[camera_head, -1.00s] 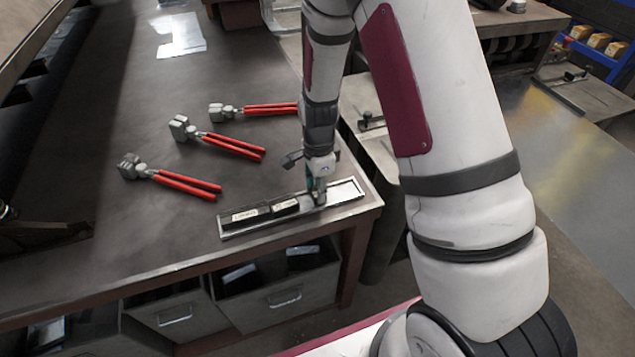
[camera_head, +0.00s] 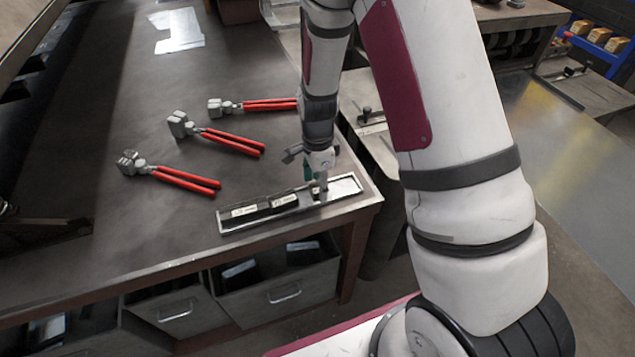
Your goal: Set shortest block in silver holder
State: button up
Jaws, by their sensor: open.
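The silver holder (camera_head: 345,188) is a long shallow tray at the table's front right corner. Two dark blocks with white labels, the left block (camera_head: 244,213) and the right block (camera_head: 284,202), lie end to end in its left part. A greyish piece (camera_head: 306,197) shows just right of them, partly hidden by my gripper. My gripper (camera_head: 318,189) points down over the right half of the holder and is open. Its fingertips are small here, and I cannot tell whether they touch anything. The right end of the holder looks bare.
Three red-handled tools, the upper (camera_head: 255,104), middle (camera_head: 215,135) and lower (camera_head: 170,174), lie on the dark table (camera_head: 110,225) behind and left of the holder. Papers (camera_head: 177,30) lie farther back. Grey drawers (camera_head: 285,294) hang below the table edge.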

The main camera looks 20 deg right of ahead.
jog(key=s+r+n+t, duration=0.2)
jog(key=s+r+n, duration=0.3)
jog(key=r, duration=0.9)
jog(key=s+r+n+t, duration=0.1)
jog(key=s+r+n, duration=0.3)
jog(key=r, duration=1)
jog(key=s+r+n+t, duration=0.2)
jog(key=s+r+n, duration=0.4)
jog(key=s+n, duration=0.3)
jog(key=s, duration=0.3)
jog(key=shift+s+r+t, duration=0.15)
jog(key=shift+s+t, duration=0.15)
jog(key=shift+s, duration=0.05)
